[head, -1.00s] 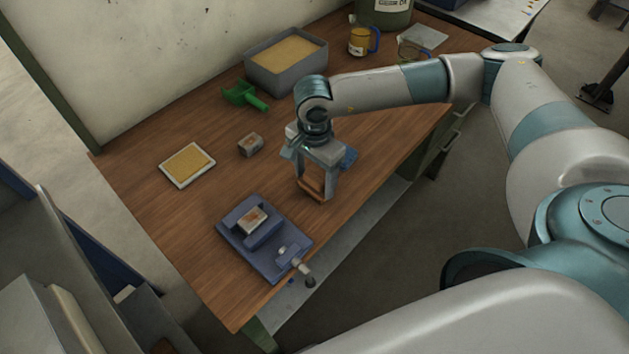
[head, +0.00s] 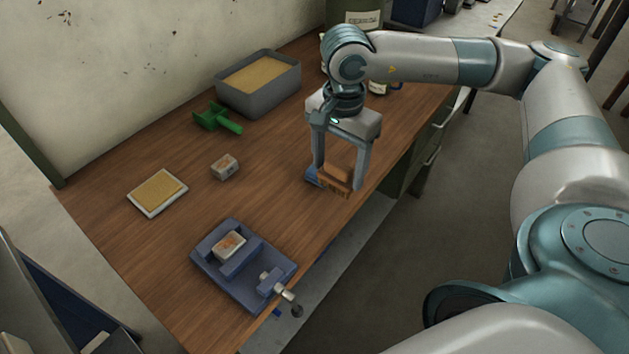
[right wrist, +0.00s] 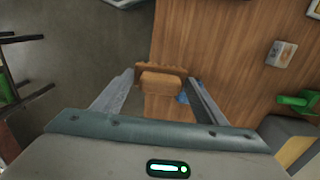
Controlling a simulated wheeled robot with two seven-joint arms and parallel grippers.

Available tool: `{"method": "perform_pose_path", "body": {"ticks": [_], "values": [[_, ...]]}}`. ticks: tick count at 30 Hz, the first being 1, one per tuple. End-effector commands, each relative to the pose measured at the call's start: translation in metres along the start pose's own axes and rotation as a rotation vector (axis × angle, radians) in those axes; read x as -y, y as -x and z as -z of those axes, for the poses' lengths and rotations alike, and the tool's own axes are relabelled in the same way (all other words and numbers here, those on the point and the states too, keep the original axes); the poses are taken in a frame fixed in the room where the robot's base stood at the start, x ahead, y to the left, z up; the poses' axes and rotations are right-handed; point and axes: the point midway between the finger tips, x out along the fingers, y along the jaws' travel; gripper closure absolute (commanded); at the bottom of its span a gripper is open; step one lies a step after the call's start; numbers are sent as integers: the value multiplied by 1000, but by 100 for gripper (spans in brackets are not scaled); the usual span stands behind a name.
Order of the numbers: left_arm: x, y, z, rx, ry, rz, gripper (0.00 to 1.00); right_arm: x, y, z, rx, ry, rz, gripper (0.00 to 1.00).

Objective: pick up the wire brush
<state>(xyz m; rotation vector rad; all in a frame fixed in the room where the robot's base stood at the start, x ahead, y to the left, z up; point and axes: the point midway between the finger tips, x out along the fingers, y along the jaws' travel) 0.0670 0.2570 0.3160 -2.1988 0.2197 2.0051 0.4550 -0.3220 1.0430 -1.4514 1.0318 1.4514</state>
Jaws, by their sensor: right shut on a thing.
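The wire brush (head: 338,180) is a brown wooden block with a toothed-looking lower edge. My right gripper (head: 340,174) points down and is shut on it, one finger on each side. The brush appears held above the bench near its right edge. In the right wrist view the brush (right wrist: 162,84) sits between the two fingers (right wrist: 160,90), with bench and floor behind it. My left gripper is not in view.
A blue vise (head: 240,280) clamps a small block (head: 229,245) at the front of the bench (head: 120,230). Another block (head: 225,167), a sand-coloured tray (head: 158,192), a green scoop (head: 218,119) and a grey bin (head: 260,92) stand farther back. A blue item (head: 311,176) lies by the brush.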

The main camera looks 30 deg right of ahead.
Motion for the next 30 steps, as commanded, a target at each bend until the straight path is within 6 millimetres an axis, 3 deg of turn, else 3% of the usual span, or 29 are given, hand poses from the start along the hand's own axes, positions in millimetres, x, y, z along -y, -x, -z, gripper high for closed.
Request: {"method": "perform_pose_path", "body": {"ticks": [8,23,24,26,30], "values": [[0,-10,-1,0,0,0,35,-18,14,14,0,0,1,57],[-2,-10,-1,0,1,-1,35,-19,15,15,0,1,0,57],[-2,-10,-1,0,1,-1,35,-19,15,15,0,1,0,41],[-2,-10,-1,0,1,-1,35,-19,15,15,0,1,0,52],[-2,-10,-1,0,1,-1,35,-18,15,15,0,-1,0,52]]}}
